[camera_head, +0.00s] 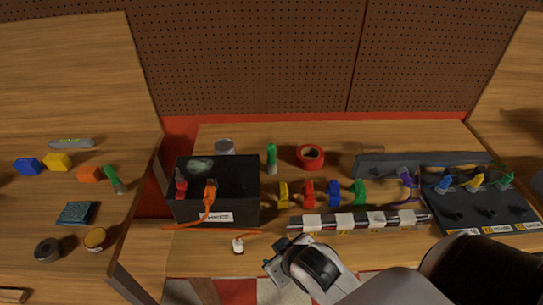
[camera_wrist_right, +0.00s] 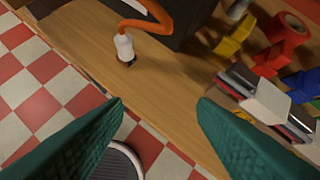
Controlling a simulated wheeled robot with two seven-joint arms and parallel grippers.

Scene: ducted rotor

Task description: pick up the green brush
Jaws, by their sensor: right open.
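A slim green object with a pale end (camera_head: 115,180), which looks like a brush, lies on the left wooden table. Another green piece with a pale lower end (camera_head: 271,158) is at the back of the middle bench, right of the black box; I cannot tell for sure which is the green brush. My right gripper (camera_head: 279,264) is at the front edge of the middle bench, far from both. In the right wrist view its two green fingers (camera_wrist_right: 162,108) are apart with nothing between them. My left gripper is not in view.
A black box (camera_head: 245,190) carries an orange cable ending in a white plug (camera_head: 238,245), close to my right gripper. Several coloured clips, a red tape roll (camera_head: 310,156) and a long bar with white blocks (camera_head: 345,224) lie right. The bench front is mostly clear.

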